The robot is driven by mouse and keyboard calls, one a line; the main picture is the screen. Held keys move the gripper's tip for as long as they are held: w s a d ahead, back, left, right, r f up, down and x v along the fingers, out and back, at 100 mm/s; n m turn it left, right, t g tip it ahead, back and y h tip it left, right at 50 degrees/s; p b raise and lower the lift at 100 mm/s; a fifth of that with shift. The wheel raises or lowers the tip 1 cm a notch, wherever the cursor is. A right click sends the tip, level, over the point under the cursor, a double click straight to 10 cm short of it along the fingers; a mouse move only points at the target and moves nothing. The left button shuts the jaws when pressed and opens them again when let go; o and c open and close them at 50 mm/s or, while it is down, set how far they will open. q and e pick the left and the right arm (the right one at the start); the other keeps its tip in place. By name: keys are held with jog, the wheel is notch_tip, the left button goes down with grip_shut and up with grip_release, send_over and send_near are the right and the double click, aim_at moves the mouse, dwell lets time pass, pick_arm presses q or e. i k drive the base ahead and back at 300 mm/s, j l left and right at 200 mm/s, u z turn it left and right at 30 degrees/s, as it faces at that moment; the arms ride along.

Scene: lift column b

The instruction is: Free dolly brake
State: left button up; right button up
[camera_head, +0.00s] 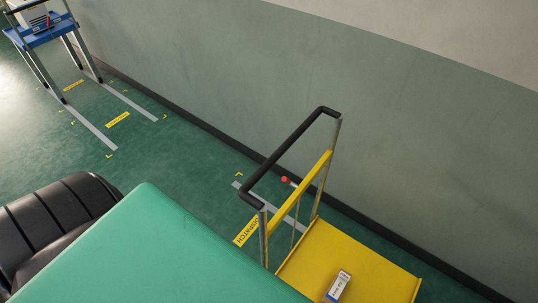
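A yellow dolly (360,260) stands by the wall at the lower right. Its black push handle (290,150) rises at its left end on metal posts with a yellow crossbar. A small red knob (285,179) on a pale stem shows by the crossbar, perhaps the brake lever. A white and blue labelled item (338,287) lies on the deck. The dolly's wheels are hidden. Neither of my grippers shows in the head view.
A green surface (150,245) fills the lower middle, with a black ribbed shape (55,225) at its left. A blue cart (45,30) stands far upper left. A grey-green wall (380,110) runs behind the dolly. The marked green floor between is clear.

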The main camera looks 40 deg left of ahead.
aim_at(285, 179)
jog(key=j+z, duration=0.1)
jog(key=j, duration=0.35)
jog(key=k+j+z, duration=0.1)
jog(key=j, duration=0.35)
jog(key=j+z, duration=0.1)
jog(key=j, duration=0.35)
jog(key=k+j+z, duration=0.15)
jog(key=j, duration=0.3)
jog(key=k+j+z, duration=0.1)
jog(key=j, duration=0.35)
